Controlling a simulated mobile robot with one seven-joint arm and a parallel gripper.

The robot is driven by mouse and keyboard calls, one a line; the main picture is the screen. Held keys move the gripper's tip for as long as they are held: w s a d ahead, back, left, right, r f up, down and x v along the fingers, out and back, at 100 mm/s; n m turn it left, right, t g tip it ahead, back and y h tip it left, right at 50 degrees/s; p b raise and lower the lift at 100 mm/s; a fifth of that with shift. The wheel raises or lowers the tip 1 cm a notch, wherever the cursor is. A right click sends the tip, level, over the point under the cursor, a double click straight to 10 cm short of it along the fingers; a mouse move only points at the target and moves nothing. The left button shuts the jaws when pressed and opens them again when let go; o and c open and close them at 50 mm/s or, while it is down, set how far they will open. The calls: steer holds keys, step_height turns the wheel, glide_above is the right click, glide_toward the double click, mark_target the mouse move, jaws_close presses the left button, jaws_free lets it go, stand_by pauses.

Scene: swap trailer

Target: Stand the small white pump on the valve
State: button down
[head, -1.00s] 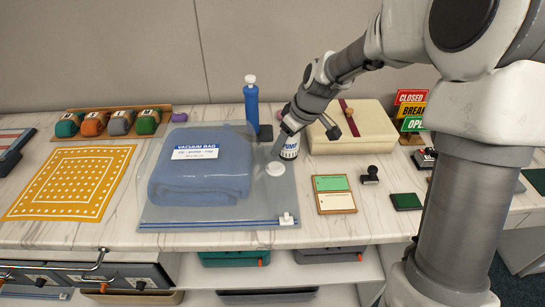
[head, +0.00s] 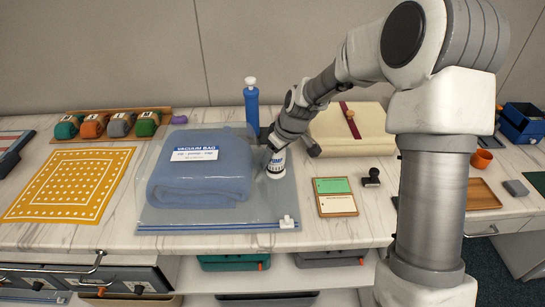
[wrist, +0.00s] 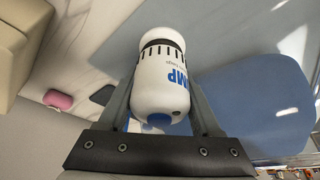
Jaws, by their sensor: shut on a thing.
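The small white pump (head: 276,168), with blue lettering and a dark slotted band, is upright at the right side of the clear vacuum bag (head: 160,216). My gripper (head: 273,152) is shut on it from above and behind. In the wrist view the pump (wrist: 160,85) sits between the two grey fingers. The white valve is hidden now; the pump covers the spot where it showed. I cannot tell whether the pump's base touches the valve or is just above it. A folded blue blanket (head: 205,175) lies inside the bag.
A tall blue cylinder with a white cap (head: 251,108) stands behind the pump. A cream folded item with a red strap (head: 365,135) lies to the right. A green-and-cream card (head: 334,197) and a black stamp (head: 371,177) lie at the right front.

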steer(key=shift+c, duration=1.8)
jaws_free()
steer(key=shift+f, duration=0.1)
